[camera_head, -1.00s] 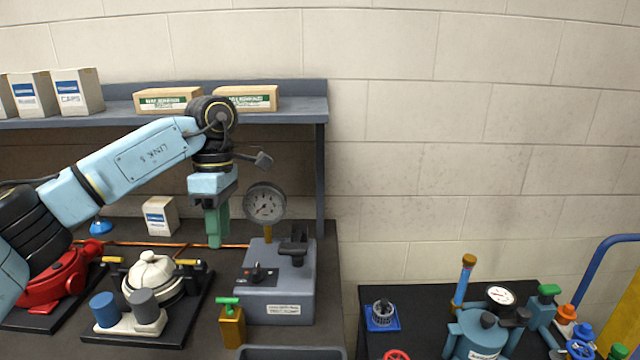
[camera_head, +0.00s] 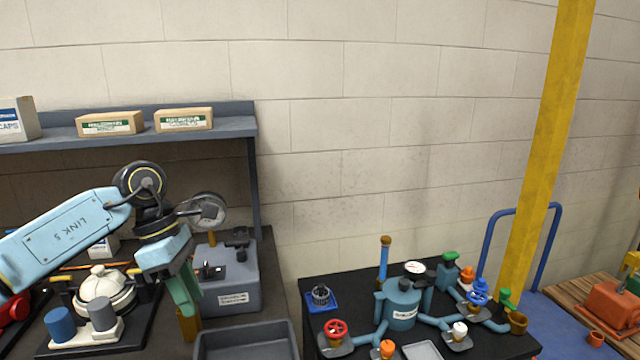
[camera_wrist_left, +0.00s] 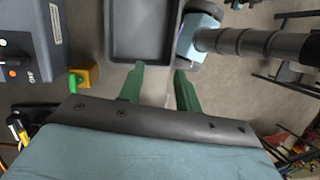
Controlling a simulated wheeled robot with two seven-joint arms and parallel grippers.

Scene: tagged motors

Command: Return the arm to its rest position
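My left arm (camera_head: 75,232) comes in from the left in the head view, bent down at the wrist. Its gripper (camera_head: 184,297) has green fingers pointing down, in front of the left bench's grey gauge box (camera_head: 232,290). In the left wrist view the two fingers of the left gripper (camera_wrist_left: 160,82) stand apart with nothing between them, so it is open and empty. Beyond the fingertips lie a grey tray (camera_wrist_left: 142,55) and floor. A brass block (camera_wrist_left: 86,75) with a green handle is left of the fingers.
The white-domed unit (camera_head: 104,288) stands left of the gripper. A shelf (camera_head: 225,127) with boxes hangs above. A black table (camera_head: 320,325) with a blue vessel (camera_head: 403,300) and valves stands right. A yellow post (camera_head: 545,150) and blue rail (camera_head: 490,240) are farther right.

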